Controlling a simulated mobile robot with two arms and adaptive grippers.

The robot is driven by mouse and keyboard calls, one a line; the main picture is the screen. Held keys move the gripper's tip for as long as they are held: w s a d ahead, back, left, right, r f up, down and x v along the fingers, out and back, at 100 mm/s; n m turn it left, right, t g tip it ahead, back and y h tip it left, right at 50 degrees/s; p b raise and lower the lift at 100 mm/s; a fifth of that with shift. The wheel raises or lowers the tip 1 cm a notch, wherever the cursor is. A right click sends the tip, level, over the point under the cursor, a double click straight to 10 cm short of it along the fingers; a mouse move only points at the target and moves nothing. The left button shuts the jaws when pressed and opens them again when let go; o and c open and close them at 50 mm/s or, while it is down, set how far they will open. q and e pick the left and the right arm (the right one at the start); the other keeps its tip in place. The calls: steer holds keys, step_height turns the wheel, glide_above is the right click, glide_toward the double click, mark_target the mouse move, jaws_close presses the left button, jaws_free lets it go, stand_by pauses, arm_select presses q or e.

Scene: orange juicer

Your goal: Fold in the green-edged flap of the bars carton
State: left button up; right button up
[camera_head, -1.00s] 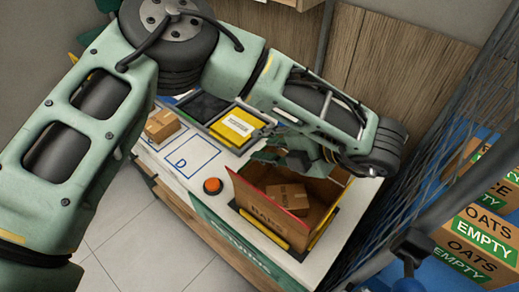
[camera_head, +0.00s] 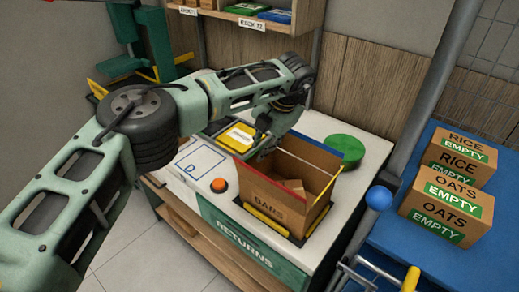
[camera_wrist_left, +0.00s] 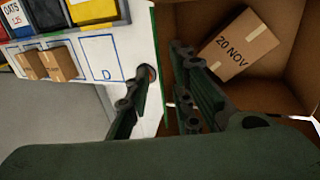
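The bars carton (camera_head: 268,203) stands on the white-topped counter with its top open. A small cardboard box lies inside it, marked "20 NOV" in the left wrist view (camera_wrist_left: 238,44). My left gripper (camera_head: 262,133) is at the carton's back left side. In the left wrist view the left gripper (camera_wrist_left: 160,95) is open, one finger outside the carton wall and one over its inside. A thin green edge (camera_wrist_left: 164,112) shows between the fingers; the rest of that flap is hidden. My right gripper is not in view.
An orange button (camera_head: 219,185) and a yellow packet (camera_head: 238,137) are left of the carton. A green disc (camera_head: 345,149) lies behind it to the right. A blue table (camera_head: 437,262) at the right bears stacked cartons marked "EMPTY".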

arm_select(q)
steer(key=shift+p+x, duration=0.3)
steer(key=shift+x, duration=0.7)
steer(key=shift+s+a+f, duration=0.1)
steer(key=shift+a+f, duration=0.15)
steer(key=shift+f, duration=0.25)
jaws_close()
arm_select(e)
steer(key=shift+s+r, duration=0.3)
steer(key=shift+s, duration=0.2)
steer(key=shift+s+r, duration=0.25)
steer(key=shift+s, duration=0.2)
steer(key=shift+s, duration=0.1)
